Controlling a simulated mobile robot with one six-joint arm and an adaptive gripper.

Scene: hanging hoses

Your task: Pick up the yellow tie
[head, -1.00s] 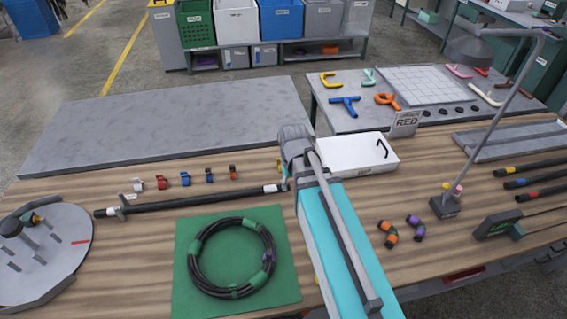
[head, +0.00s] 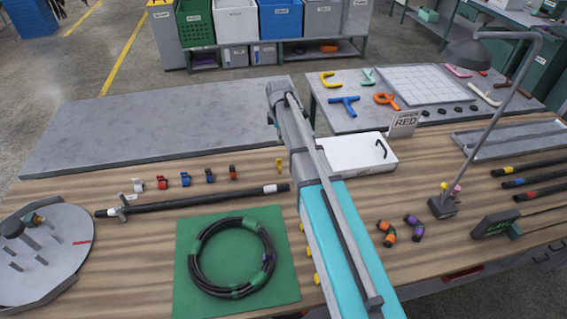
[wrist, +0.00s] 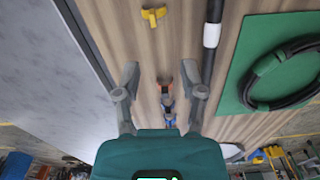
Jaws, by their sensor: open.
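The yellow tie (head: 279,165) stands on the wooden bench at the right end of a row of small coloured ties, just left of my arm in the head view. In the wrist view the yellow tie (wrist: 153,17) lies near the top edge, beyond my fingertips and apart from them. My gripper (wrist: 161,80) is open, with nothing held between its fingers. An orange-brown tie (wrist: 164,84) and a blue tie (wrist: 167,106) show below, in the gap between the fingers. In the head view my gripper is mostly hidden by my arm.
A black hose with white bands (head: 205,199) lies in front of the row. A coiled hose (head: 233,257) rests on a green mat (head: 187,297). A white box (head: 362,157) stands right of my arm. A grey slab (head: 160,125) lies behind the row.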

